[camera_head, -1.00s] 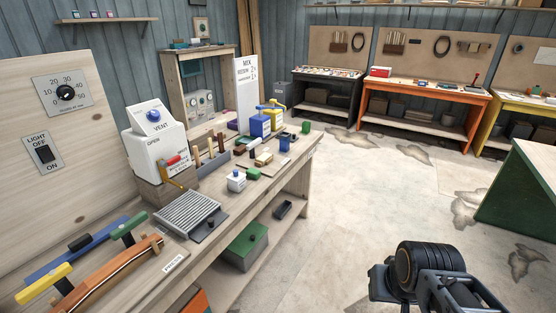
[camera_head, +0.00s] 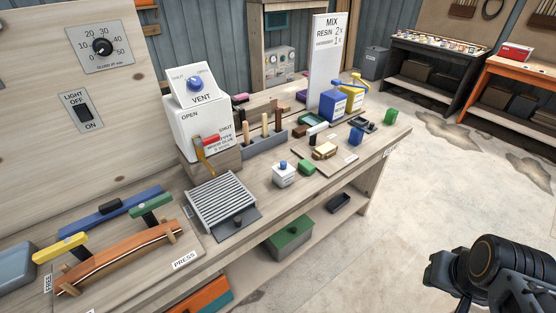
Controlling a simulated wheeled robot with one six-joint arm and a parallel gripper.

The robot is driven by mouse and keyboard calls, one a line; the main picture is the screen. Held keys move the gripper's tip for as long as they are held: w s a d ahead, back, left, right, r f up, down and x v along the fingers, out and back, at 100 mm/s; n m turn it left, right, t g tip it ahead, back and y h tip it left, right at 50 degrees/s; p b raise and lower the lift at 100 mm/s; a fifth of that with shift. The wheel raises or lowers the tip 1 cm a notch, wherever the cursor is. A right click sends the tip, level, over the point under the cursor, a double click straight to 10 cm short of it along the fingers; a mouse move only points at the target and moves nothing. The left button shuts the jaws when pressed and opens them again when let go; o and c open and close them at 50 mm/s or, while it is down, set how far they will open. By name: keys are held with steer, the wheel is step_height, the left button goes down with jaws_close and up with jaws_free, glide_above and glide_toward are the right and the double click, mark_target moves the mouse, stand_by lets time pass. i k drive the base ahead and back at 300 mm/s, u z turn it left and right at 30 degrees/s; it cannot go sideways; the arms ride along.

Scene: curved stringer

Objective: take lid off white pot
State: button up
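A small white pot (camera_head: 284,178) stands upright on the workbench, right of the ribbed grey metal plate. Its lid has a blue knob (camera_head: 283,165) and sits on top of the pot. Part of my arm and gripper (camera_head: 462,284) shows at the lower right, over the floor and well apart from the bench and the pot. The fingertips cannot be made out clearly, so whether it is open or shut does not show.
A green block (camera_head: 307,167) lies close to the right of the pot. A white vent box (camera_head: 200,130) and a rack of tools (camera_head: 265,142) stand behind it. Blue and yellow containers (camera_head: 333,104) stand farther back. The floor (camera_head: 400,210) right of the bench is clear.

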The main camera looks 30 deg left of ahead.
mark_target(283, 169)
steer(key=u, duration=0.6)
steer(key=i, duration=0.75)
steer(key=u, duration=1.2)
steer(key=i, duration=0.25)
steer(key=u, duration=0.15)
